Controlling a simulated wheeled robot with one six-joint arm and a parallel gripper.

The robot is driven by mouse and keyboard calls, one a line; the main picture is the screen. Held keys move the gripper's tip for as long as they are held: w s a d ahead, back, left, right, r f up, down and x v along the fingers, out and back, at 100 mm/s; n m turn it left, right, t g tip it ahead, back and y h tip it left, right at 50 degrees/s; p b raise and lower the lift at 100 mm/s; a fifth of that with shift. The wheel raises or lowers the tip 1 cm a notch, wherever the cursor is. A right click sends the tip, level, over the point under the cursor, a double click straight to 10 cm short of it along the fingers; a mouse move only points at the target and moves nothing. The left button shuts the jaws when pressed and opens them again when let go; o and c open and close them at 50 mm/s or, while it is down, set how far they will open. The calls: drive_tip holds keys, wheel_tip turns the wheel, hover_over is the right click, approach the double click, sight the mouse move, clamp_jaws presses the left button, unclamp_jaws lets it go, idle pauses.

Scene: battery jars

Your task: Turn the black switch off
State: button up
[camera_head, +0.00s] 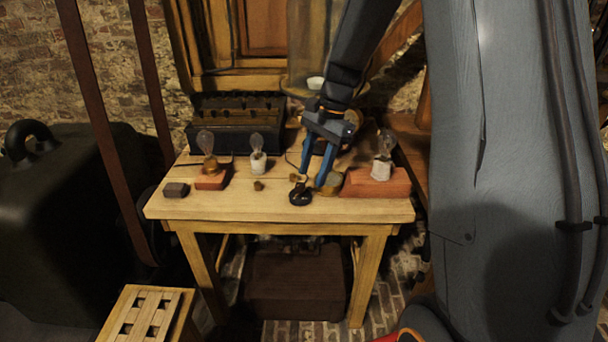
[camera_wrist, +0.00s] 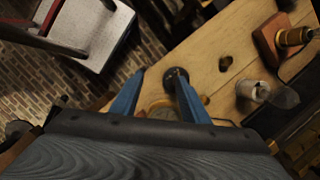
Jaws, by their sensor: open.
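The black switch (camera_head: 300,197) is a small round dark base with a lighter part on top, near the front edge of the wooden table (camera_head: 230,208). It also shows in the wrist view (camera_wrist: 177,76), at the tip of the right-hand finger. My gripper (camera_head: 312,183) reaches down over the table with its two blue fingers apart. In the head view its left finger ends just above the switch; I cannot tell whether they touch. Nothing shows between the fingertips in the wrist view (camera_wrist: 160,76). The lever's position is too small to make out.
A round brass piece (camera_head: 332,185) and a red block with a bulb (camera_head: 376,183) stand close right of my gripper. Left are a white-socket bulb (camera_head: 257,158), a bulb on a red base (camera_head: 211,178) and a dark block (camera_head: 176,190). A dark battery rack (camera_head: 235,138) stands behind.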

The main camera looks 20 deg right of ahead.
sight(301, 184)
drive_tip(key=w+d+m+y, duration=0.1)
drive_tip(key=w+m, duration=0.3)
drive_tip(key=w, duration=0.1)
drive_tip(key=p+x, duration=0.1)
drive_tip(key=x, duration=0.2)
drive_tip(key=p+x, duration=0.1)
drive_tip(key=x, duration=0.3)
drive_tip(key=shift+w+f, duration=0.1)
drive_tip(key=shift+w, duration=0.15)
clamp_jaws()
